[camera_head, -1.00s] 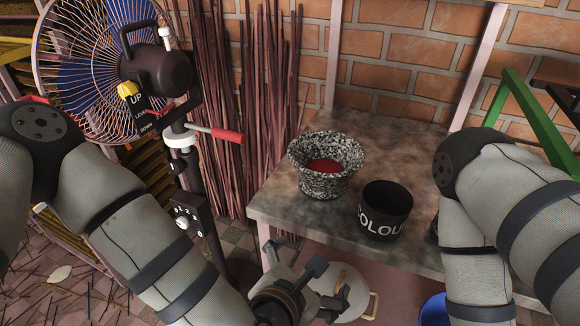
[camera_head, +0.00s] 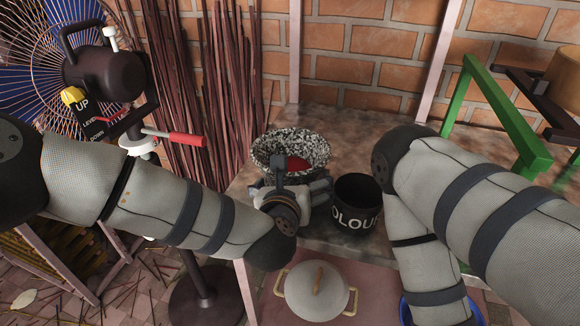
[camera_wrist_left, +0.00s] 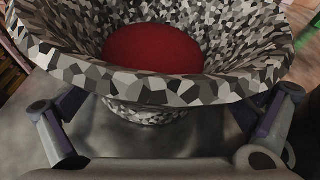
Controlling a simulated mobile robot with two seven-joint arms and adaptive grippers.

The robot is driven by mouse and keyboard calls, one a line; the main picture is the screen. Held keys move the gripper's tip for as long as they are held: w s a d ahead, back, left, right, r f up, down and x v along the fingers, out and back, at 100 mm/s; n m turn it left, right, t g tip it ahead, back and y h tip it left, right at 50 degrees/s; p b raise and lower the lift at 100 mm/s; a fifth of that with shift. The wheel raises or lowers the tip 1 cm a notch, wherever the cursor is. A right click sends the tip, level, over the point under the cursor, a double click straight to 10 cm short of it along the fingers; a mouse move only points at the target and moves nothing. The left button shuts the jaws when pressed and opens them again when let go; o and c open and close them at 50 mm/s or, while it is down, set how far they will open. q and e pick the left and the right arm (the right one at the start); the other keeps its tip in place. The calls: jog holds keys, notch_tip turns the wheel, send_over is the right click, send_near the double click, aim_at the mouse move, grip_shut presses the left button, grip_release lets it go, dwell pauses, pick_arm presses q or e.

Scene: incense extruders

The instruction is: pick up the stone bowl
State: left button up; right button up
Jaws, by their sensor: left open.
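The stone bowl (camera_head: 291,146), speckled black, white and grey with a flared rim, stands on the table. Something red and round (camera_head: 297,163) lies inside it; this also shows large in the left wrist view (camera_wrist_left: 153,49). My left gripper (camera_head: 296,187) is at the near side of the bowl and hides its lower front. In the left wrist view the open fingers lie left and right of the bowl's narrower lower body (camera_wrist_left: 150,112), below the rim. Whether they touch it cannot be told. My right gripper is out of sight.
A black pot with white lettering (camera_head: 357,203) stands close to the right of the bowl and left gripper. The stone table (camera_head: 335,121) backs onto a brick wall. A lidded pot (camera_head: 317,290) is below. A fan (camera_head: 37,50) and a stand with a red-handled lever (camera_head: 182,138) are at left.

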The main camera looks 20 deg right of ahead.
pick_arm(q)
jog(key=shift+r, duration=0.15)
jog(key=c, duration=1.8)
jog(key=shift+r, duration=0.15)
